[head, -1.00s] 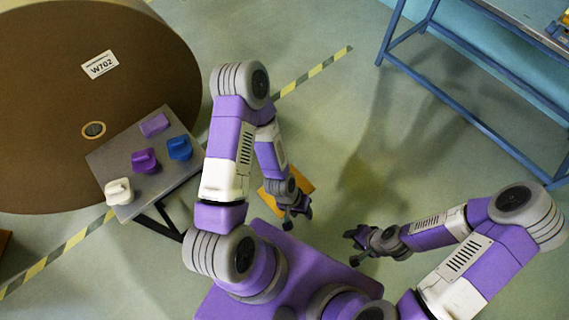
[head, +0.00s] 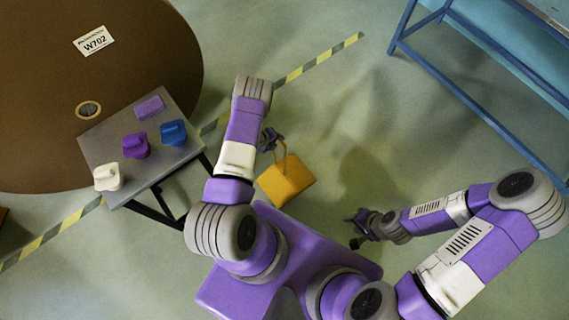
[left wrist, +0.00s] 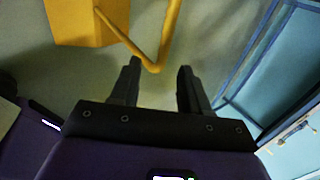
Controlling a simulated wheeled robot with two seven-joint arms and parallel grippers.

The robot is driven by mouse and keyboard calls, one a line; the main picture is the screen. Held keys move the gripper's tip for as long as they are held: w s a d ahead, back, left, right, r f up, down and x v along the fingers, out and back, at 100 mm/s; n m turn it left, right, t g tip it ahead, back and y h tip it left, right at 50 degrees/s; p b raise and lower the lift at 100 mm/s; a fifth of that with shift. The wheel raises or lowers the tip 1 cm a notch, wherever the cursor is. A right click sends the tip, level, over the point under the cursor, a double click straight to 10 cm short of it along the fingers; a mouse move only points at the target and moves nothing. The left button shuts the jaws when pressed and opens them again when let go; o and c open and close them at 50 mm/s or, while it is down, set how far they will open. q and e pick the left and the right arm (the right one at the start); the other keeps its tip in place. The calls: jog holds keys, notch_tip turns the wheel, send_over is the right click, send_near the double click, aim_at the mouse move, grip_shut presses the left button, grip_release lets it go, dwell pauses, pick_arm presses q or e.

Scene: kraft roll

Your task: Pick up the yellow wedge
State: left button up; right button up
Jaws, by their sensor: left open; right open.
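The yellow wedge (head: 284,181) is a yellow-orange block with a thin bent handle, low beside my base in the head view. In the left wrist view its body (left wrist: 85,22) is at the top left, and its handle reaches down toward the fingertips. My left gripper (head: 269,139) is open and empty, near the handle's far end. In the left wrist view the handle's bend shows in line with the gap between the left fingertips (left wrist: 158,68); I cannot tell whether it lies between or beyond them. My right gripper (head: 356,230) is open and empty, away from the wedge.
A small grey table (head: 180,155) at left holds a purple block (head: 149,107), a blue piece (head: 173,133), a purple piece (head: 135,146) and a white piece (head: 107,177). Behind it stands a big brown roll (head: 60,120). A blue frame (head: 480,100) is at upper right. The middle floor is clear.

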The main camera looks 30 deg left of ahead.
aim_at(281, 142)
pick_arm(q)
jog(key=b+x, duration=0.3)
jog(key=x, duration=0.4)
jog(key=shift+d+f, duration=0.1)
jog(key=shift+f, duration=0.05)
jog(key=shift+c, duration=0.3)
jog(key=shift+w, duration=0.1)
grip_shut()
dwell(0.8)
